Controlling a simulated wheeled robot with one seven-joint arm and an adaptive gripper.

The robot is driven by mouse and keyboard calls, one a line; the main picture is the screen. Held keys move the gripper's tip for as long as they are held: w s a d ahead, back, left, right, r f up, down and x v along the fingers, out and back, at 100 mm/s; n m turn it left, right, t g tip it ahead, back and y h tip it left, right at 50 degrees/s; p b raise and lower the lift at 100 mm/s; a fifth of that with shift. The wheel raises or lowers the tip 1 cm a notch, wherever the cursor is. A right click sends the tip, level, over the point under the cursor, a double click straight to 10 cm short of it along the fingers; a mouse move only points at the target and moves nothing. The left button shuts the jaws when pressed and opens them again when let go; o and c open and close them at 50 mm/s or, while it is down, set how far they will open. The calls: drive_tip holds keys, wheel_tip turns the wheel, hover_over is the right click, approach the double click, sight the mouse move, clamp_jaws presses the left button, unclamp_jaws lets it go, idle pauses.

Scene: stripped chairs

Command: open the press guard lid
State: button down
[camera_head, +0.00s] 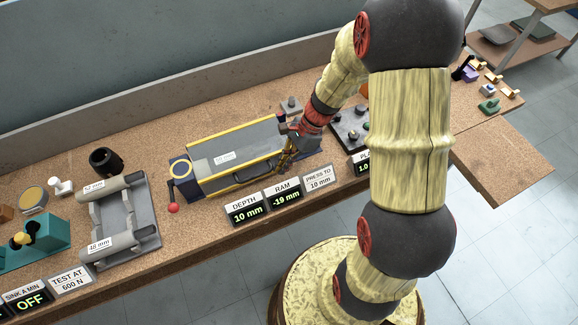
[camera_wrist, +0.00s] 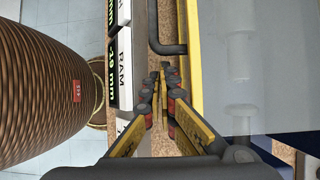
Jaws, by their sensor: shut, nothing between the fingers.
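The press guard lid (camera_head: 225,158) is a grey see-through panel with yellow edges, lying down over the press on the bench. A dark bar handle (camera_head: 252,174) runs along its front side. In the wrist view the lid (camera_wrist: 235,60) fills the right, and the handle (camera_wrist: 160,38) shows at the top, ahead of the fingertips. My gripper (camera_head: 281,168) is at the right end of the lid's front edge, to the right of the handle. In the wrist view my gripper (camera_wrist: 163,78) is shut and empty, beside the yellow edge. Whether it touches the edge I cannot tell.
Depth (camera_head: 245,209) and ram (camera_head: 283,195) displays and a "press to 10 mm" sign (camera_head: 319,180) stand close in front of the press. A red-knobbed crank (camera_head: 173,208) is at its left end. A grey roller fixture (camera_head: 122,225) stands further left.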

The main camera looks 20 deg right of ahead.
drive_tip(key=shift+a+r, duration=0.3)
drive_tip(key=shift+r, duration=0.4)
